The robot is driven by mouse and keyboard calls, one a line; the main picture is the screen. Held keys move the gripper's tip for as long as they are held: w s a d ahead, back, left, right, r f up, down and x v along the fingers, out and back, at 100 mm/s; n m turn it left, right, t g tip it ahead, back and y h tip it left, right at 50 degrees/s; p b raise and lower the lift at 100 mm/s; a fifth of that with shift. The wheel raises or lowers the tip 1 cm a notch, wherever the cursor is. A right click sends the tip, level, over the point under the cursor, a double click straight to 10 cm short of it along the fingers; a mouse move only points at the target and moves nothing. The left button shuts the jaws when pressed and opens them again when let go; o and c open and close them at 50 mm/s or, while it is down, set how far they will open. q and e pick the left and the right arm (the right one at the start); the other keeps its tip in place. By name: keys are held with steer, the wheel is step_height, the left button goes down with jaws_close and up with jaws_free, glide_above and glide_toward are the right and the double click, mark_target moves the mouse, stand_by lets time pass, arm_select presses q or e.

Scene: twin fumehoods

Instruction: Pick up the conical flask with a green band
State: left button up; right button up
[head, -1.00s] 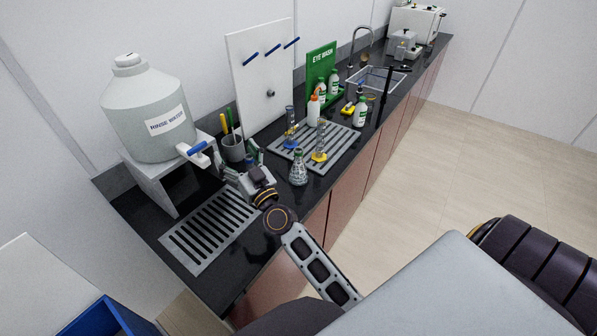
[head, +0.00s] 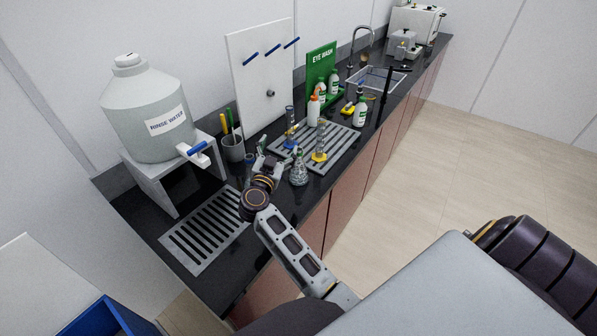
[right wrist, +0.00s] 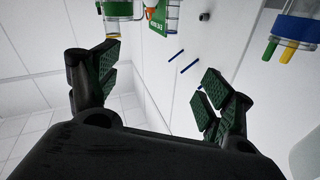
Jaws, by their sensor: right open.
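The conical flask (head: 299,173) stands upright on the dark counter in the head view, in front of the slatted rack. It looks clear and patterned, with a greenish tint at its neck. My right gripper (head: 273,151) is just left of its neck, apart from it as far as I can tell. In the right wrist view my right gripper (right wrist: 158,82) is open and empty, its green-padded fingers spread. A clear neck with a green band (right wrist: 125,17) shows at the top there, beyond the left finger; it is probably this flask. My left gripper is not in view.
A blue-banded clear vessel (right wrist: 297,28) is at the right in the wrist view. A grey cup (head: 233,149) stands left of the gripper. The rack (head: 345,148) holds cylinders and bottles behind the flask. A slotted drain plate (head: 205,230) lies at the front.

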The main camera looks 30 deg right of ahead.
mark_target(295, 167)
step_height(295, 167, down, 9)
steer(key=s+g+y, duration=0.1)
steer(key=s+g, duration=0.1)
steer(key=g, duration=0.5)
steer(key=shift+s+d+r+m, duration=0.15)
steer(key=shift+s+m, duration=0.25)
steer(key=shift+d, duration=0.1)
steer(key=x, duration=0.8)
steer(key=shift+p, duration=0.4)
steer(key=shift+d, duration=0.2)
steer(key=shift+w, duration=0.1)
steer(key=shift+f+p+x, duration=0.2)
steer(key=shift+x, duration=1.1)
steer(key=shift+f+p+x, duration=0.15)
steer(key=shift+p+x, duration=0.05)
steer(key=shift+x, duration=1.1)
steer(key=shift+a, duration=0.1)
